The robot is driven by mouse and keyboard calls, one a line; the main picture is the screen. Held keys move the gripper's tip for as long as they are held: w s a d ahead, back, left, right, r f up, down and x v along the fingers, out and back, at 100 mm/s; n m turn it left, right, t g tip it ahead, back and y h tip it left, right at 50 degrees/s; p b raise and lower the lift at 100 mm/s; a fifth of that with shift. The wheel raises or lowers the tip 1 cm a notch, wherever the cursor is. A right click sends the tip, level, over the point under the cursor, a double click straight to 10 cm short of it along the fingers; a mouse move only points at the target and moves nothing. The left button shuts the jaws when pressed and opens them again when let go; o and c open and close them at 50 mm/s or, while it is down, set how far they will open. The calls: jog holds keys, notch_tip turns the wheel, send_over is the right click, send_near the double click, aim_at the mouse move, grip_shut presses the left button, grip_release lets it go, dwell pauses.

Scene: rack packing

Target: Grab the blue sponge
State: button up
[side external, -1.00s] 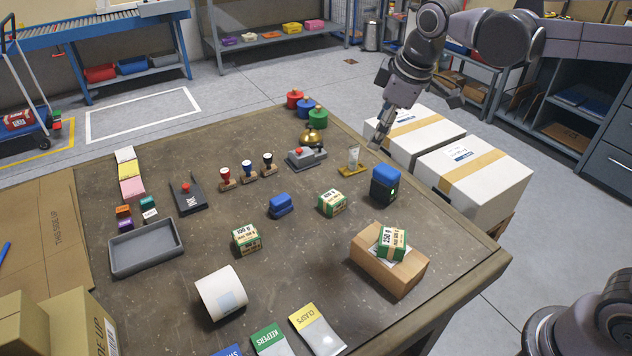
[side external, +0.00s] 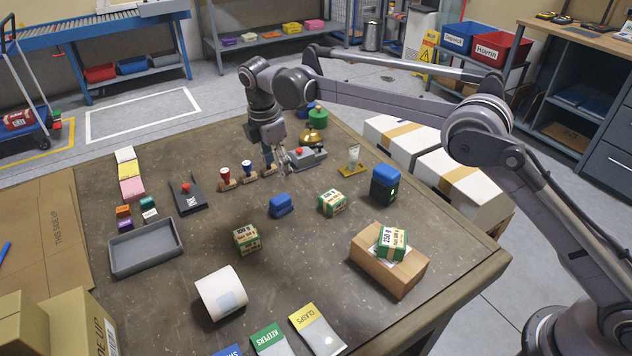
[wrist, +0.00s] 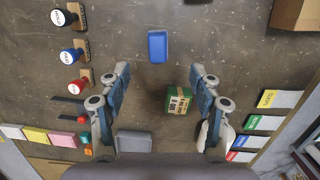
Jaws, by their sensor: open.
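The blue sponge (side external: 280,205) lies on the brown table near its middle. It also shows in the wrist view (wrist: 157,46), at top centre, clear of both fingers. My gripper (side external: 276,166) is above the table behind the sponge, near the stamps, and does not touch the sponge. In the wrist view my gripper (wrist: 160,72) has its fingers wide apart with nothing held between them. The sponge lies below and just beyond the fingertips in that view.
Stamps (side external: 225,176) stand behind and left of the sponge. A green box (side external: 332,202) is to its right, another green box (side external: 246,238) in front. A grey tray (side external: 147,250), white roll (side external: 221,293) and cardboard box (side external: 375,272) stand farther off. Bare table surrounds the sponge.

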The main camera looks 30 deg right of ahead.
aim_at(280, 198)
jog(key=shift+w+a+f+n, duration=0.1)
jog(key=shift+a+f+n, duration=0.15)
jog(key=shift+f, duration=0.4)
jog(key=shift+a+f+n, duration=0.15)
jog(key=shift+a+f, duration=0.05)
jog(key=shift+f, duration=0.4)
jog(key=shift+w+d+f, duration=0.1)
jog(key=shift+d+f, duration=0.1)
jog(key=shift+f, duration=1.45)
jog(key=shift+w+d+f, duration=0.1)
jog(key=shift+d+f, duration=0.15)
jog(key=shift+f, duration=1.45)
jog(key=shift+w+d+f, duration=0.1)
jog(key=shift+d+f, duration=0.1)
jog(key=shift+f, duration=1.45)
jog(key=c, duration=1.1)
